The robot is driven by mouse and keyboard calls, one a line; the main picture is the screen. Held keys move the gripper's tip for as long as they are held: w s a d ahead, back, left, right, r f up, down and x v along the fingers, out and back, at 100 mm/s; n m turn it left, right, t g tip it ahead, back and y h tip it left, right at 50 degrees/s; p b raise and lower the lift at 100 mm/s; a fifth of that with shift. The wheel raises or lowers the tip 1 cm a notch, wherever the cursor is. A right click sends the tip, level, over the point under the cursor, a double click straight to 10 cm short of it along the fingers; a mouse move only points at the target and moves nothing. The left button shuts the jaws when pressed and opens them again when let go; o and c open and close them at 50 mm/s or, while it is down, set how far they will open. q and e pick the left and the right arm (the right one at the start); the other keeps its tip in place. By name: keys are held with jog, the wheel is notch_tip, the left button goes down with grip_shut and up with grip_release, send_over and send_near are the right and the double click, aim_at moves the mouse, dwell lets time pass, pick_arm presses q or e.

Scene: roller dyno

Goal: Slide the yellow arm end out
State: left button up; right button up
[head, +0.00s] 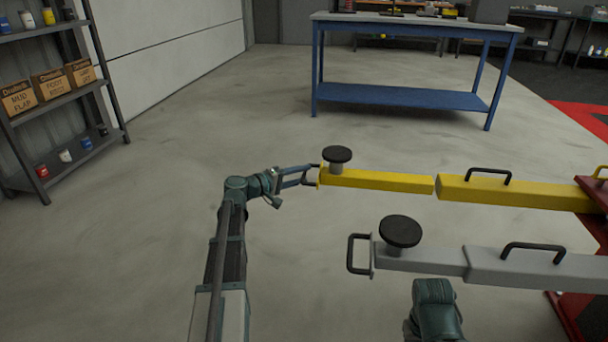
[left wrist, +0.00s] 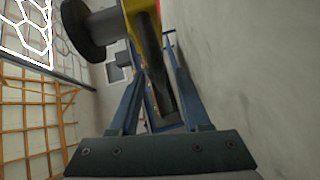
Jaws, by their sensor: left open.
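The yellow arm (head: 375,181) runs left from the red post, with a thinner end section sticking out of a thicker sleeve (head: 515,193). A round black pad (head: 337,154) stands on its end. My left gripper (head: 311,176) is at the end's left tip. In the left wrist view, my open left gripper (left wrist: 160,75) has its two fingers on either side of the dark end handle (left wrist: 155,65); I cannot tell whether they touch it. The yellow end (left wrist: 139,6) and black pad (left wrist: 84,30) show beyond. My right gripper is not visible; only part of my right arm shows.
A grey arm (head: 420,260) with its own pad (head: 400,231) and end handle (head: 350,254) lies nearer, parallel to the yellow one. A blue workbench (head: 400,96) stands behind, a shelf (head: 60,108) at left. The floor left of the arms is clear.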

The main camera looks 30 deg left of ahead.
pick_arm(q)
jog(key=p+v, duration=0.1)
jog(key=v, duration=1.1)
jog(key=shift+s+a+p, duration=0.2)
jog(key=shift+p, duration=0.1)
